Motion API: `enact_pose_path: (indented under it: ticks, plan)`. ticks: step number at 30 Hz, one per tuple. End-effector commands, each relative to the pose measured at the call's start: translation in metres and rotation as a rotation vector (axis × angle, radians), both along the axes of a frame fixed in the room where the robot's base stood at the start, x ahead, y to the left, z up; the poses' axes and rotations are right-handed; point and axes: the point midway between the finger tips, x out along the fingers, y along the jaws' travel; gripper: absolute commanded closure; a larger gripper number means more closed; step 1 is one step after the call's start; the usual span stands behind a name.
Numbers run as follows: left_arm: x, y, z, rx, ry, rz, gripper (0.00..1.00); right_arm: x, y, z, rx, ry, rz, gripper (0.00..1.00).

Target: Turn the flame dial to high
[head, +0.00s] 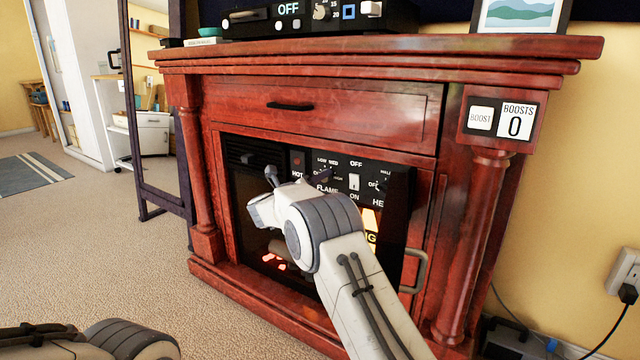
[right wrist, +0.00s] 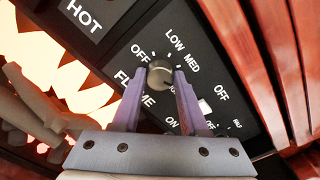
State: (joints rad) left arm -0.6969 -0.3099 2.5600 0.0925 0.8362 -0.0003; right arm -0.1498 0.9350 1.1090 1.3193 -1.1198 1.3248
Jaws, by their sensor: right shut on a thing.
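The flame dial (right wrist: 160,74) is a small round metallic knob on the black control panel (right wrist: 128,62). In the right wrist view, the words OFF, LOW and MED stand around it and FLAME is printed below. My right gripper (right wrist: 158,88) has its two purple fingers on either side of the knob, shut on it. I cannot make out where the dial points, and the HIGH mark is hidden. My left gripper is out of view.
A white on/off rocker switch (head: 354,182) and a heat dial (head: 381,185) sit right of the flame dial. The red wooden fireplace surround (head: 330,135) frames the panel. A boost counter (head: 515,119) reading 0 is at the upper right. Carpet is clear at left.

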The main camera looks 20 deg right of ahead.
Motion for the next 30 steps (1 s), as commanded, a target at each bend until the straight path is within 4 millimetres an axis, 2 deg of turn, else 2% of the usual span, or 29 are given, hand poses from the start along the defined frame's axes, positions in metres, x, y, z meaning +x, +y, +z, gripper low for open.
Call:
enact_pose_path:
  ticks: [12,13,15,25,30]
  plan:
    - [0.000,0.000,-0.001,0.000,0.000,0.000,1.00,0.000,0.001,-0.002,0.009,-0.003,0.002,1.00]
    - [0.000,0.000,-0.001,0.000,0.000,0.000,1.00,0.000,0.001,-0.002,0.009,-0.003,0.002,0.49]
    - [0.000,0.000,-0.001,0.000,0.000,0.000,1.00,0.000,0.001,-0.002,0.008,-0.004,0.001,0.27]
    - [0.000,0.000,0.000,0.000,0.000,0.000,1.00,-0.001,0.002,0.000,0.005,-0.005,0.001,0.27]
    - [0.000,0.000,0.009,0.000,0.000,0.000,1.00,-0.012,0.018,0.003,0.005,-0.002,0.004,0.27]
